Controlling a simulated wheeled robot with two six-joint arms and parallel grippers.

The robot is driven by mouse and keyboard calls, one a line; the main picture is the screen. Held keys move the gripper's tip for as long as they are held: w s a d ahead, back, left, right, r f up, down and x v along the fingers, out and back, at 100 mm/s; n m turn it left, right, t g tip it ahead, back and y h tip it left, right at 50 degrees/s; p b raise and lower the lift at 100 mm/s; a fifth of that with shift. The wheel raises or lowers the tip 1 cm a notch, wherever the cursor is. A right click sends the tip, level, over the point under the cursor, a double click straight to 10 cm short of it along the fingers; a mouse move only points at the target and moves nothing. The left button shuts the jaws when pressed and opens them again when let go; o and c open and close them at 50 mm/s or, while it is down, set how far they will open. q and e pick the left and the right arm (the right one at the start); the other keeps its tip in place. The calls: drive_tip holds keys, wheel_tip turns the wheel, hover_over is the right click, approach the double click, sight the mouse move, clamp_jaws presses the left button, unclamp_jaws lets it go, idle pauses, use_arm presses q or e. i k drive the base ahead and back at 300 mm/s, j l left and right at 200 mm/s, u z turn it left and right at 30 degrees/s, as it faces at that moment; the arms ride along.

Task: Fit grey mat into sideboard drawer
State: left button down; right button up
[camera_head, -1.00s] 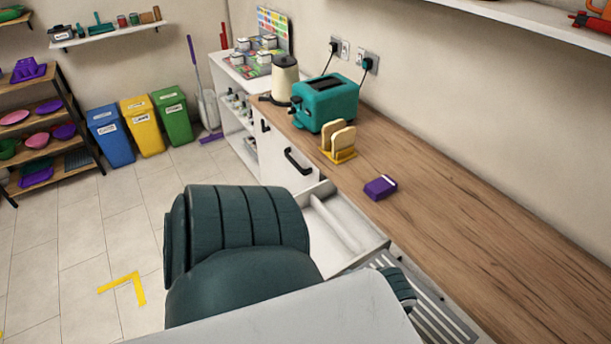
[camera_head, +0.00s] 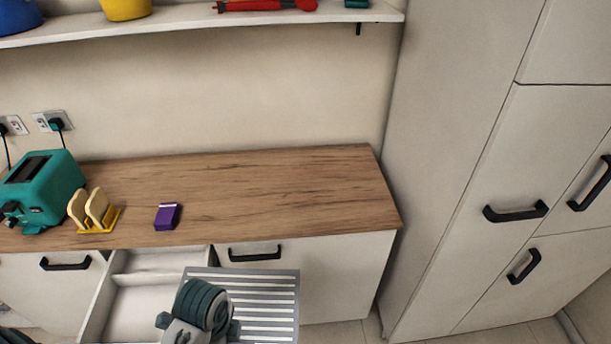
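The sideboard drawer (camera_head: 140,306) is pulled open below the counter. It is white, with a divider near its back, and the part I see is empty. The grey mat (camera_head: 265,308), a flat panel with light stripes, is in front of the cabinet front. It overlaps the drawer's right side from this view and is not lying inside. My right gripper (camera_head: 207,318) is at the mat's left edge, over the drawer's right part. Its fingers are hidden by the wrist, but the mat is held up there with no other support in sight. My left gripper is out of view.
On the wooden counter (camera_head: 270,195) stand a teal toaster (camera_head: 45,190), a yellow toast rack (camera_head: 98,225) with toast, and a purple box (camera_head: 167,216). The counter's right half is clear. A tall cabinet (camera_head: 440,160) stands at the right.

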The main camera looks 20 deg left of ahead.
sight(136, 285)
drive_tip(key=k+j+z, duration=0.2)
drive_tip(key=j, duration=0.3)
drive_tip(key=k+j+z, duration=0.15)
drive_tip(key=k+j, duration=0.15)
drive_tip(key=j, duration=0.2)
drive_tip(key=k+j+z, duration=0.2)
drive_tip(key=j, duration=0.3)
drive_tip(key=k+j+z, duration=0.15)
drive_tip(key=k+j, duration=0.25)
drive_tip(key=k+j+z, duration=0.35)
drive_tip(key=k+j, duration=0.25)
drive_tip(key=j, duration=0.2)
drive_tip(key=k+j+z, duration=0.35)
drive_tip(key=k+j, duration=0.25)
drive_tip(key=k+j+z, duration=0.2)
drive_tip(key=k+j, duration=0.25)
